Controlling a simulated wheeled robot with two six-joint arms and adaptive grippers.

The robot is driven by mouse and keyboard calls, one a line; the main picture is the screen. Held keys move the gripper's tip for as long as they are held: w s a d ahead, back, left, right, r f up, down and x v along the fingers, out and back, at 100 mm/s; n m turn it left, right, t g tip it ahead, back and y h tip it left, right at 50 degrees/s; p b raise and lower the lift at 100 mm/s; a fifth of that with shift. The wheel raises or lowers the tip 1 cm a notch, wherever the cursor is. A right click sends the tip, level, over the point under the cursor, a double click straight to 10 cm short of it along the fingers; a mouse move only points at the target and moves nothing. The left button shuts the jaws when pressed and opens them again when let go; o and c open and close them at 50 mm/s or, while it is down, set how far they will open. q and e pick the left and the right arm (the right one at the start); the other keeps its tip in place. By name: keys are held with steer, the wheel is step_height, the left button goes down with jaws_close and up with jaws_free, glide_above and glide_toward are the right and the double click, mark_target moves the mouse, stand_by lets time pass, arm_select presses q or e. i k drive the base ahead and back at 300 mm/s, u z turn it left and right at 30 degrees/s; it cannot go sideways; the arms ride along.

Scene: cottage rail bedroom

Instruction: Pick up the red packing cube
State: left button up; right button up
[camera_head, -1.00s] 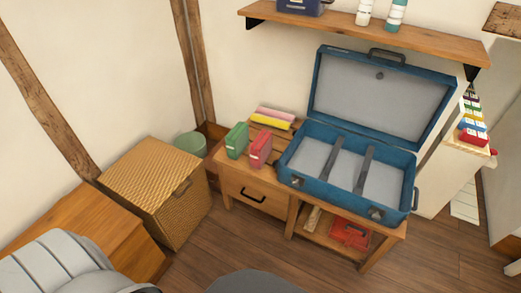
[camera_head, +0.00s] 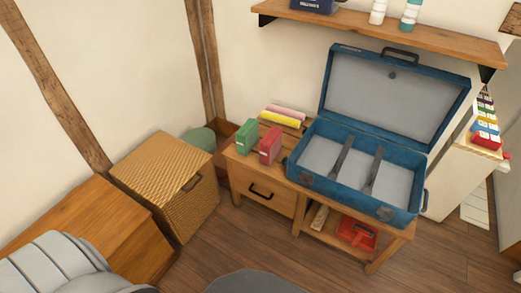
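The red packing cube (camera_head: 270,145) stands upright on the left part of the wooden bench (camera_head: 240,165). A green cube (camera_head: 245,135) stands just to its left, with a small gap between them. The open blue suitcase (camera_head: 408,205) is to the right of the red cube on the same bench, its lid raised and its inside empty except for two dark straps. Neither of my grippers is in view.
Rolled pink and yellow items (camera_head: 282,114) lie behind the cubes. A red box (camera_head: 357,234) sits on the bench's lower shelf. A wicker basket (camera_head: 165,185) stands left of the bench. A wall shelf (camera_head: 400,38) hangs above the suitcase.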

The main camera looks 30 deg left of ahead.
mark_target(270, 145)
steer(key=u, duration=0.95)
steer(key=k, duration=1.2)
steer(key=u, duration=1)
steer(key=i, duration=0.85)
steer(key=z, duration=0.6)
steer(key=i, duration=0.9)
steer(key=z, duration=1.45)
steer(key=i, duration=0.55)
steer(key=z, duration=0.65)
